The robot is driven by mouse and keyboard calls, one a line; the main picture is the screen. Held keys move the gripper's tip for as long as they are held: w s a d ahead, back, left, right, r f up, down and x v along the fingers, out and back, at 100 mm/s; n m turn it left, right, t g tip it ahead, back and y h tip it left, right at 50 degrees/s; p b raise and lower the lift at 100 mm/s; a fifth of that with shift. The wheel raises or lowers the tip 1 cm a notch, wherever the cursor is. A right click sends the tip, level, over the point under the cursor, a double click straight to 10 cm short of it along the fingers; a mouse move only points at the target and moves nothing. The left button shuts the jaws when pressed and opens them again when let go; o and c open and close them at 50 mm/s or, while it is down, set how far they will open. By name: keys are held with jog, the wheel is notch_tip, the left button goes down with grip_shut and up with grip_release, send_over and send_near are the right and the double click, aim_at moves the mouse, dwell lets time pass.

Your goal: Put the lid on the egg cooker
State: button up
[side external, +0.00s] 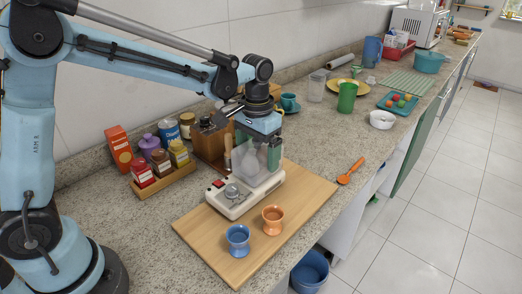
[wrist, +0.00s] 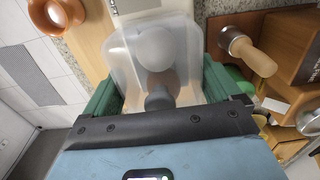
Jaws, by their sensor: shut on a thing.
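The egg cooker (side external: 238,197) is a white appliance with a red switch and a round dial, standing on a wooden board. The lid (side external: 250,160) is a clear, frosted cover over the back right part of the cooker. I cannot tell whether it touches the cooker. My gripper (side external: 257,145) points down from above, its green fingers shut on the lid. In the wrist view the lid (wrist: 125,55) sits between the fingers of my gripper (wrist: 160,92), and part of the white cooker (wrist: 130,6) shows beyond it. The lid's lower edge is hard to make out.
A blue egg cup (side external: 238,240) and an orange egg cup (side external: 272,220) stand on the wooden board (side external: 305,200) in front. A spice rack (side external: 165,182) is left, a wooden block (side external: 208,150) behind. An orange spoon (side external: 350,171) lies right on open counter.

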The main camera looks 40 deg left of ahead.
jog(key=shift+f, duration=0.3)
dwell(0.6)
jog(key=o, duration=0.8)
notch_tip(320, 180, up, 11)
jog(key=shift+r, duration=0.15)
jog(key=shift+s+r, duration=0.1)
jog(key=shift+r, duration=0.3)
jog(key=shift+s+a, duration=0.15)
jog(key=shift+s, duration=0.15)
jog(key=s+a+f+t, duration=0.1)
jog(key=s+f+t, duration=0.1)
jog(key=s, duration=0.2)
jog(key=s+a+f+t, duration=0.1)
jog(key=s+f+t, duration=0.1)
jog(key=s, duration=0.2)
jog(key=s+a+f+t, duration=0.1)
jog(key=s+f+t, duration=0.1)
jog(key=s+t, duration=0.1)
jog(key=shift+s+a+f, duration=0.15)
jog(key=shift+s, duration=0.25)
jog(key=shift+s+a+f, duration=0.1)
jog(key=shift+s+f, duration=0.05)
jog(key=shift+s, duration=0.25)
